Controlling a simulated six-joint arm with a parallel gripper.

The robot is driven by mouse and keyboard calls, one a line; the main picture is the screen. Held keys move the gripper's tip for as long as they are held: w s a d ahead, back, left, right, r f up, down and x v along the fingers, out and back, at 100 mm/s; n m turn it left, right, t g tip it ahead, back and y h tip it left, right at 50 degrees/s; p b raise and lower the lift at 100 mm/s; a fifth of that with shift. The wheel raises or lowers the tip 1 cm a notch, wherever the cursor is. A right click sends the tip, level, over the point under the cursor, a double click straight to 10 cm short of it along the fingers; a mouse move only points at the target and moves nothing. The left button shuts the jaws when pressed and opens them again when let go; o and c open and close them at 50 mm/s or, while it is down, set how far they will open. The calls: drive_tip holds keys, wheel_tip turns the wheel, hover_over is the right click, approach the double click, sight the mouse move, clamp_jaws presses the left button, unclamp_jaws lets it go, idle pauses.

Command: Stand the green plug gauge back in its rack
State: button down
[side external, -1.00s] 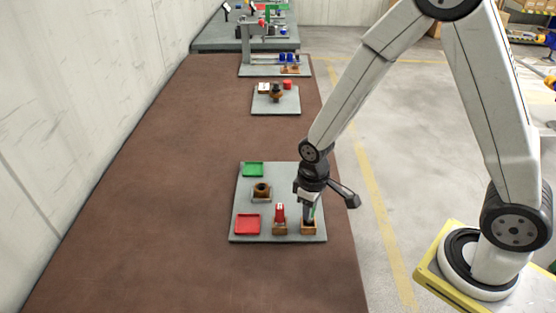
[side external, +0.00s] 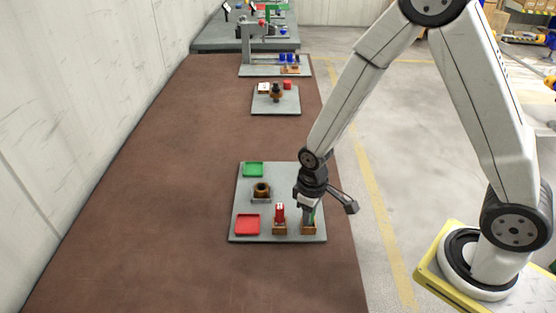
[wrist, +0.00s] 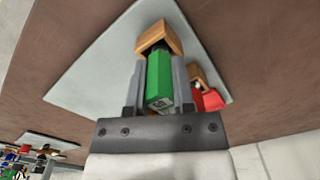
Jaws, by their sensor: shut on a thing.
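My gripper (wrist: 158,88) is shut on the green plug gauge (wrist: 159,76), with one finger on each side of it. A sliver of the green gauge (side external: 313,218) also shows beside my gripper (side external: 308,213) in the side view. The gauge is roughly upright over the right wooden rack (side external: 308,229). In the wrist view its far end meets the rack (wrist: 157,36); how deep it sits is hidden. The red plug gauge (side external: 280,211) stands in the wooden rack to the left (side external: 280,229).
The grey plate (side external: 263,220) also holds a red tray (side external: 247,224), a green tray (side external: 253,170) and a brown round part (side external: 262,189) on a stand. The red gauge (wrist: 208,100) is close beside my gripper. Brown tabletop (side external: 160,220) lies clear to the left.

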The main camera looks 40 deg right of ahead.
drive_tip(key=shift+c, duration=2)
unclamp_jaws()
drive_tip(key=shift+r, duration=0.1)
drive_tip(key=shift+r, duration=3.8)
drive_tip(key=s+d+r+m+t, duration=0.2)
drive_tip(key=s+d+r+m, duration=0.1)
drive_tip(key=s+d, duration=0.1)
drive_tip(key=shift+s+t, duration=0.3)
drive_tip(key=shift+s, duration=0.4)
